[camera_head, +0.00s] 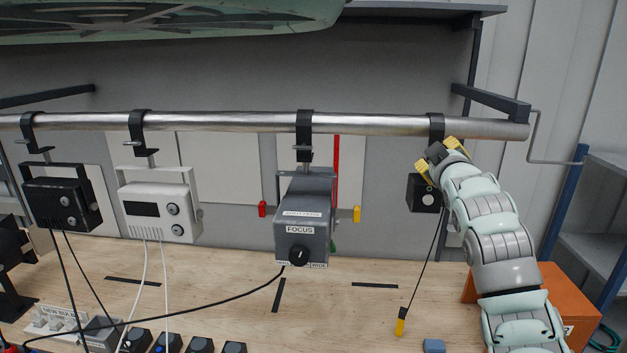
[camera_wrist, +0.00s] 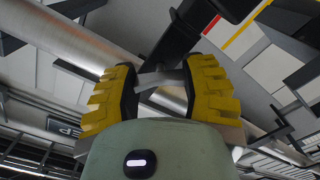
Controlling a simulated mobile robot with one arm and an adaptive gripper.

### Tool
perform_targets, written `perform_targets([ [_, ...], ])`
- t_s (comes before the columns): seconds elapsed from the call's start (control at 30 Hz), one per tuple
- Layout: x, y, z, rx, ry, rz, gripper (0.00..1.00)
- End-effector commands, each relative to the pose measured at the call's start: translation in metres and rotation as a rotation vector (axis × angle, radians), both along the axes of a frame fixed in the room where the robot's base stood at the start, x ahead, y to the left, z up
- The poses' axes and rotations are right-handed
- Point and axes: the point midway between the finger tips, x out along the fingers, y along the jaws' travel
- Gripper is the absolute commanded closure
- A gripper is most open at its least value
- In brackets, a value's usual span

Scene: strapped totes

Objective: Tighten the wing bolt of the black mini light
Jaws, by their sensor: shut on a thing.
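The black mini light (camera_head: 424,194) hangs at the right end of a steel pipe (camera_head: 380,124) from a black hook clamp (camera_head: 437,127). A thin cord runs down from it to a yellow-tipped plug (camera_head: 400,325) over the bench. My gripper (camera_head: 441,157), with yellow ribbed fingers, is just below the clamp and above the lamp body. In the wrist view my gripper (camera_wrist: 161,88) has its fingers on either side of the pale metal wing bolt (camera_wrist: 158,78), shut on it, below the dark clamp (camera_wrist: 180,35). The head view hides the bolt behind the fingers.
A grey light marked FOCUS (camera_head: 303,225), a white light (camera_head: 160,207) and a larger black light (camera_head: 62,200) hang from the pipe to the left. An orange box (camera_head: 553,295) stands behind my arm.

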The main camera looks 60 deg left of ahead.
Motion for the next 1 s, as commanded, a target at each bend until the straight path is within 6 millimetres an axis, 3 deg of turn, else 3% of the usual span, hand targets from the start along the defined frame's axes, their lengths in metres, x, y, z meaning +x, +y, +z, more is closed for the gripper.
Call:
perform_targets([
  [0.03,0.0017,-0.0014,-0.0099,0.028,0.018,-0.004,0.9],
  [0.1,0.0009,-0.0009,-0.0104,0.06,0.059,-0.004,0.9],
  [1.0,0.0006,0.0,-0.0017,0.378,0.443,-0.014,0.9],
])
